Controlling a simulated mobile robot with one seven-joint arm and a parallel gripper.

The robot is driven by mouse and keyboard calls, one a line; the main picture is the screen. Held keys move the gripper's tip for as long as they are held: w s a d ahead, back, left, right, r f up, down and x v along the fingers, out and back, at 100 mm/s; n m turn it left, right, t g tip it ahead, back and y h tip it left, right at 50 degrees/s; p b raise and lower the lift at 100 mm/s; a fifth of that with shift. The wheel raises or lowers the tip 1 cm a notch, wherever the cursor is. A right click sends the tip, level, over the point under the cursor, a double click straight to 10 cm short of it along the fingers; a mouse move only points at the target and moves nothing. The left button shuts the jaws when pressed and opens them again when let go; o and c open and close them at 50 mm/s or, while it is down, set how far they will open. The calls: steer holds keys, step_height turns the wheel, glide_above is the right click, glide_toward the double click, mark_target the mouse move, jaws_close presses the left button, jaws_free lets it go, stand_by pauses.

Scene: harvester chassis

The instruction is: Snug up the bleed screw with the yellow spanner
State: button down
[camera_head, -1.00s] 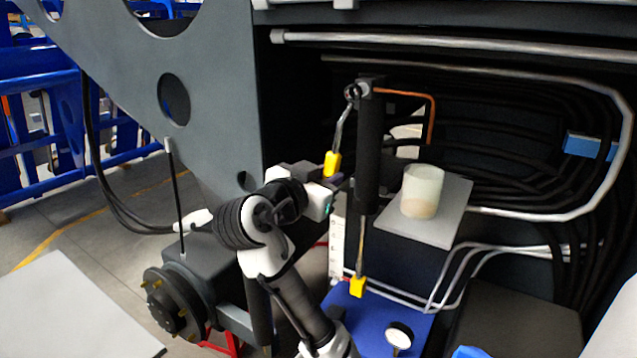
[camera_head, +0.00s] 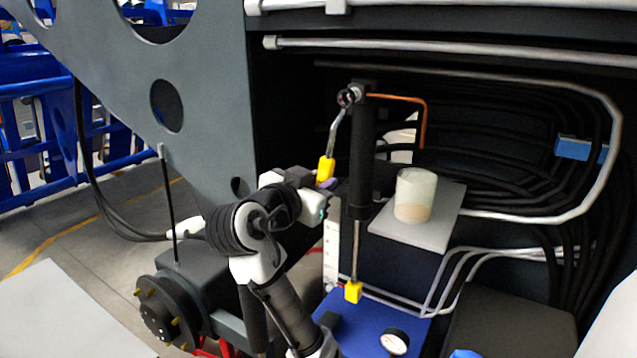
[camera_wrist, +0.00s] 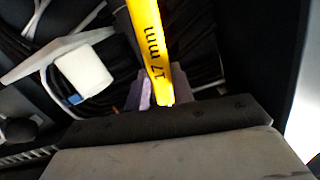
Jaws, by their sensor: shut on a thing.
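The yellow spanner (camera_head: 326,170) has a yellow handle and a grey metal shaft that rises to the head of the black cylinder. Its upper end is at the small round fitting (camera_head: 347,97) where the bleed screw would be. The screw itself is too small to make out. My gripper (camera_head: 323,184) is shut on the lower end of the yellow handle. In the wrist view the handle (camera_wrist: 148,45), marked "17 mm", stands between the purple fingertips (camera_wrist: 155,95). The spanner's head is out of the wrist view.
The black cylinder (camera_head: 361,160) stands upright just right of the spanner, its rod ending in a yellow block (camera_head: 353,292). A jar (camera_head: 415,195) sits on a grey shelf (camera_head: 434,228). An orange pipe (camera_head: 424,125) leaves the cylinder top. A gauge (camera_head: 394,341) is below.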

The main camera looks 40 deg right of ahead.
steer(key=shift+w+d, duration=0.1)
steer(key=shift+d, duration=0.1)
steer(key=shift+w+d, duration=0.25)
steer(key=shift+d, duration=0.55)
steer(key=shift+w, duration=0.1)
steer(key=shift+w+a+r+m, duration=0.2)
steer(key=shift+w+a+m, duration=0.1)
steer(key=shift+w+m, duration=0.25)
steer(key=shift+w+a+r+m, duration=0.25)
steer(key=shift+w+m, duration=0.2)
steer(key=shift+w, duration=0.2)
steer(key=shift+w+a+r+m, duration=0.1)
steer(key=shift+w+m, duration=0.2)
steer(key=shift+w+a+r+m+t, duration=0.1)
steer(key=shift+w+a+r+m, duration=0.15)
steer(key=shift+w+m, duration=0.2)
steer(key=shift+w+a+r+m+t, duration=0.1)
steer(key=shift+w+a+r+m, duration=0.05)
steer(key=shift+w+r+m, duration=0.25)
steer(key=shift+w+a+r+m+t, duration=0.1)
steer(key=shift+w+a+r+m, duration=0.1)
steer(key=shift+w+m, duration=0.25)
